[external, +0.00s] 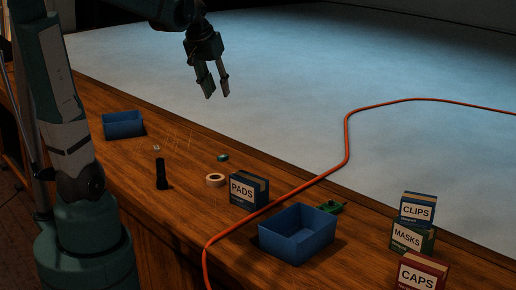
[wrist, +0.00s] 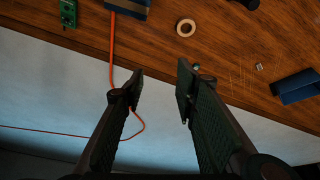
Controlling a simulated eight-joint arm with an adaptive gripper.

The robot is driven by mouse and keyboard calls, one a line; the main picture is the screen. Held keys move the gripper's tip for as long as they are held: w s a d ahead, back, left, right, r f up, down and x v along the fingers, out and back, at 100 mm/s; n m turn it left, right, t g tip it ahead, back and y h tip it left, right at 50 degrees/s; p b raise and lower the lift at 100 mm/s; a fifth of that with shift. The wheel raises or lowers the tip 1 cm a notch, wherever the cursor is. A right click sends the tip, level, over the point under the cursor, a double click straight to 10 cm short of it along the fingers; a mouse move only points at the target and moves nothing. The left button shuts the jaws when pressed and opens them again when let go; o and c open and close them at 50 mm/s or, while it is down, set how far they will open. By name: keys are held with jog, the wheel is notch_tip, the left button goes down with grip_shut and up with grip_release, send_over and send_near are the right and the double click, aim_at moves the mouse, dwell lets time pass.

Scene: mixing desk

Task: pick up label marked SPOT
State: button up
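I can read no label marked SPOT in either view. The box labels that I can read in the external view are on the PADS box (external: 242,190), the CLIPS box (external: 416,211), the MASKS box (external: 407,238) and the CAPS box (external: 418,277). A small pale item (external: 155,148), too small to identify, lies on the desk near the left blue bin. It seems to show in the wrist view too (wrist: 259,67). My gripper (external: 218,95) hangs in the air above the pale-blue surface, fingers apart and empty. In the wrist view its open fingers (wrist: 160,82) point towards the desk edge.
A left blue bin (external: 123,124), a black upright object (external: 161,175), a tape roll (external: 215,180) and a small green round item (external: 222,157) stand on the desk. An orange cable (external: 347,140) crosses it beside a larger blue bin (external: 297,235) and a green part (external: 331,207).

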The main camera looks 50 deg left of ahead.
jog(key=w+a+f+n+g, duration=0.1)
jog(key=w+a+f, duration=0.1)
jog(key=w+a, duration=0.35)
jog(key=w+a+f+n, duration=0.1)
jog(key=w+a, duration=0.1)
jog(key=a, duration=0.6)
jog(key=n+g+h, duration=0.1)
jog(key=n+g, duration=0.2)
jog(key=n, duration=0.4)
send_near(157, 147)
jog(key=shift+d+f+p, duration=0.1)
jog(key=shift+f+p, duration=0.15)
jog(key=shift+p, duration=0.05)
jog(key=shift+f, duration=1.3)
